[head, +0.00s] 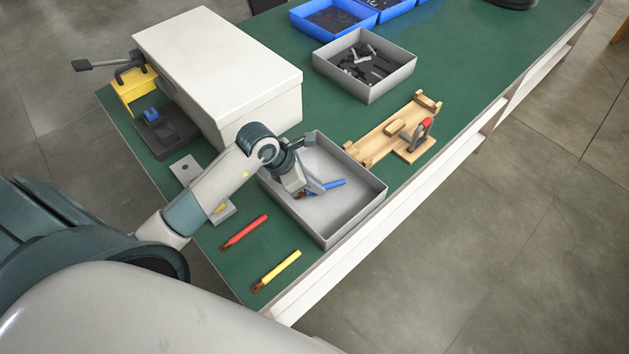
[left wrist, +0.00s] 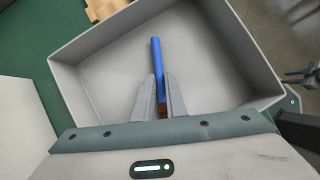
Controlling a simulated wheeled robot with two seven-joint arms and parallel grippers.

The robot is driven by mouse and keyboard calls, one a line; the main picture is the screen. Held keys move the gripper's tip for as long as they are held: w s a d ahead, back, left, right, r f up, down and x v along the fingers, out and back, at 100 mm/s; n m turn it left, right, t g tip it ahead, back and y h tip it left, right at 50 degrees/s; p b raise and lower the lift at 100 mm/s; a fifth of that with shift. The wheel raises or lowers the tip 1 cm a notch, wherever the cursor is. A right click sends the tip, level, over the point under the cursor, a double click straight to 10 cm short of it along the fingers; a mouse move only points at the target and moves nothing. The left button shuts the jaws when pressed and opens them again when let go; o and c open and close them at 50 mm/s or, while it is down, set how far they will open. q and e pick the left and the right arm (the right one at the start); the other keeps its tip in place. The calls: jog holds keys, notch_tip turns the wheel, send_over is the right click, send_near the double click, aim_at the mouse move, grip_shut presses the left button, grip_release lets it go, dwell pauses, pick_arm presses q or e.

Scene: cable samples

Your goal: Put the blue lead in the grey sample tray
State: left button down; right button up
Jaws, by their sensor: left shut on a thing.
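The blue lead (head: 332,185) is a short blue rod with a brownish end. My left gripper (head: 306,190) is shut on it near the brownish end, inside the outline of the grey sample tray (head: 349,227). In the left wrist view the blue lead (left wrist: 156,62) sticks out forward between the fingers of the left gripper (left wrist: 160,88), with the tray floor (left wrist: 110,80) behind it. I cannot tell whether the lead touches the floor. My left arm hides part of the tray's left side. My right gripper is not in view.
A red lead (head: 245,232) and a yellow lead (head: 276,271) lie on the green table left of the tray. A wooden fixture (head: 385,137) stands right behind the tray. A large white box (head: 215,65) is behind my arm. A grey bin (head: 365,85) of dark parts stands farther back.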

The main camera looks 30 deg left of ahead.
pick_arm(q)
jog(key=shift+f, duration=0.2)
jog(key=c, duration=1.8)
grip_release()
jog(key=shift+r, duration=0.1)
jog(key=shift+s+a+r, duration=0.15)
jog(key=shift+a+r, duration=0.1)
jog(key=shift+r, duration=0.15)
jog(key=b+v, duration=0.2)
jog(key=v, duration=0.9)
jog(key=shift+s+d, duration=0.1)
